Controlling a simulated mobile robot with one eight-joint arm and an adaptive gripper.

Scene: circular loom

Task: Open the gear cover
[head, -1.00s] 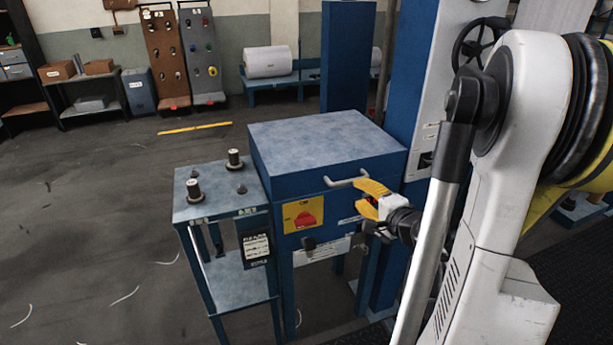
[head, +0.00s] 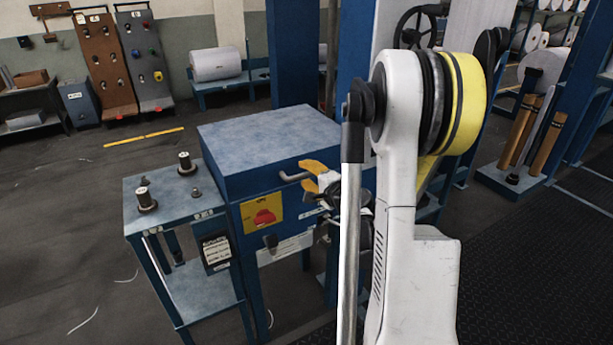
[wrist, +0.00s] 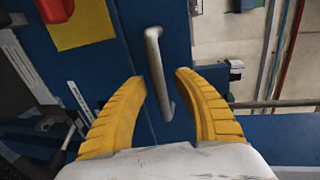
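The gear cover (head: 270,135) is the blue-grey lid of a blue box and lies level and closed. A light grey bar handle (head: 292,178) is on its front edge. My gripper (head: 308,176) is at the right end of the handle, with yellow fingers apart. In the wrist view the handle (wrist: 154,60) passes between the open fingers (wrist: 160,80), near both tips. I see a gap on each side of the bar and no clear contact. My arm hides part of the gripper and the box's right side in the head view.
A red switch on a yellow plate (head: 262,214) is on the box front. A small side table (head: 170,190) with black-and-silver knobs stands on the left. A blue column (head: 293,60) rises behind the box. Open floor (head: 60,230) lies to the left.

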